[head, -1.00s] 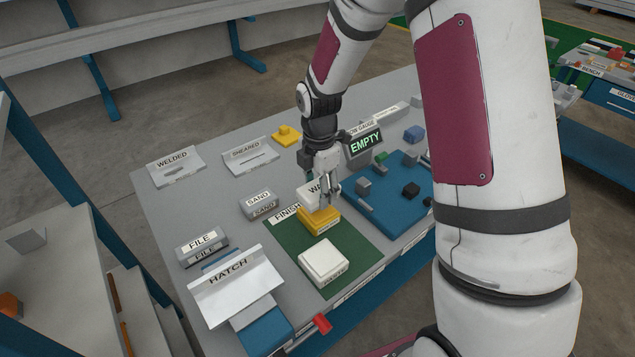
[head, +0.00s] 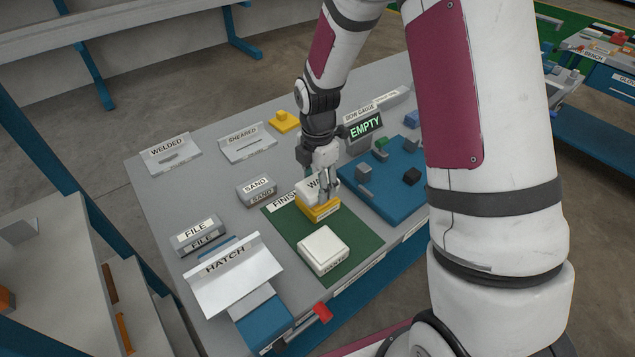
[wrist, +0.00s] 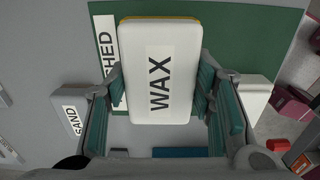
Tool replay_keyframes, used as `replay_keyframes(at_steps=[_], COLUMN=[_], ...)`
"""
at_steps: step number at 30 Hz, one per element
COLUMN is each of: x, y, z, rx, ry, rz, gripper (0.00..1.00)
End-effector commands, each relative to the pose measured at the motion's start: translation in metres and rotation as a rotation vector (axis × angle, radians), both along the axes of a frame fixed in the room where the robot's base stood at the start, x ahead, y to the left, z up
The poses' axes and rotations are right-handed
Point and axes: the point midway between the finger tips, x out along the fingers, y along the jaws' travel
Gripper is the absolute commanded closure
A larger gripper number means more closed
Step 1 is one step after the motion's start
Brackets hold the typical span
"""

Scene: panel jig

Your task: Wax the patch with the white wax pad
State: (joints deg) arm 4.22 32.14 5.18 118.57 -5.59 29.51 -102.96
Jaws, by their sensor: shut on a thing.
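The white wax pad, labelled WAX, is in my gripper; it fills the middle of the wrist view (wrist: 158,100). My gripper (head: 326,184) is shut on it, with a finger on each side (wrist: 162,88). A yellow edge shows behind the pad in the wrist view. I cannot tell whether pad and block touch. A white-topped block (head: 323,246) stands nearer on the mat. I cannot make out a separate patch for certain.
The HATCH panel (head: 240,282) and the FILE block (head: 197,235) are at the near left, the SAND block (head: 257,190) left of the mat. A blue tray (head: 388,190) with several small blocks lies right. The gauge display (head: 365,127) reads EMPTY.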

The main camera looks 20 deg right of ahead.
Motion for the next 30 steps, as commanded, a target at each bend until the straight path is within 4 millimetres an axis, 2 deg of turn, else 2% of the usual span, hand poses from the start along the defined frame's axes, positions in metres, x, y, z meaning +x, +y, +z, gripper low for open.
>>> replay_keyframes(at_steps=[30], x=[0.0004], y=[-0.0001], z=[-0.0087], rx=[0.000], ry=[-0.001], rz=[-0.001], gripper=[0.73])
